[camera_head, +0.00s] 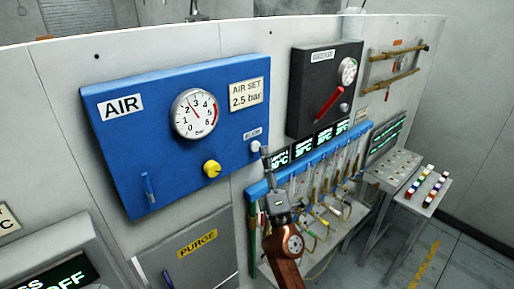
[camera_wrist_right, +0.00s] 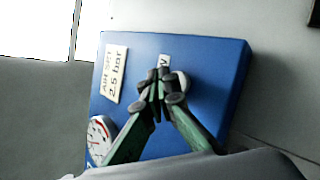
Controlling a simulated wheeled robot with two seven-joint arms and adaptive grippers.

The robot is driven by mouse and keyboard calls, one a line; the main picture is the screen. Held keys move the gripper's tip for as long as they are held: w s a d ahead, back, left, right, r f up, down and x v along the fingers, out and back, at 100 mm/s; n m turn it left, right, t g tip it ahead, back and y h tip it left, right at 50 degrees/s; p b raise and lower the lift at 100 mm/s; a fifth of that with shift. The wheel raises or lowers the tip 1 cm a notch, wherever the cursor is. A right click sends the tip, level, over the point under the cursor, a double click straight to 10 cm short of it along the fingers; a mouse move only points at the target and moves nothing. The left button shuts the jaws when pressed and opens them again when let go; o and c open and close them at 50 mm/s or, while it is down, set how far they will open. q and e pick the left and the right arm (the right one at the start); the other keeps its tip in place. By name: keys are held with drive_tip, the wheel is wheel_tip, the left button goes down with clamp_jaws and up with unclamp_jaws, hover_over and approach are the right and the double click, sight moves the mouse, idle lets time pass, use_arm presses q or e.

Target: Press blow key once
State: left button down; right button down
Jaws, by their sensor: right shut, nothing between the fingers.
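The blow key (camera_head: 255,146) is a small pale round button under the BLOW label (camera_head: 252,133), near the right edge of the blue AIR panel (camera_head: 150,150). My right gripper (camera_head: 265,153) is shut and empty, its tips close beside the key at the lower right. In the right wrist view the shut fingertips (camera_wrist_right: 157,88) lie over the key's place, just below the label (camera_wrist_right: 164,60). A pale rounded part of the key (camera_wrist_right: 184,82) shows behind them. I cannot tell whether the tips touch it. My left gripper is not in view.
A dark box with a red handle (camera_head: 328,104) is to the right. Displays and a rack of hanging tools (camera_head: 325,180) stand close beside my right arm.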

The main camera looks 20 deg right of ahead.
drive_tip(key=shift+w, duration=0.1)
idle(0.7)
drive_tip(key=shift+w+a, duration=0.15)
drive_tip(key=shift+w, duration=0.15)
drive_tip(key=shift+w+a+b, duration=0.15)
drive_tip(key=shift+w+b, duration=0.25)
drive_tip(key=shift+b, duration=0.1)
idle(0.7)
drive_tip(key=shift+s, duration=0.15)
drive_tip(key=shift+s+d+p, duration=0.3)
drive_tip(key=shift+s+p, duration=0.1)
drive_tip(key=shift+s, duration=0.3)
drive_tip(key=s, duration=0.1)
drive_tip(key=s+d+p, duration=0.1)
drive_tip(key=s, duration=0.2)
drive_tip(key=shift+s+d+p, duration=0.3)
drive_tip(key=shift+s+p, duration=0.05)
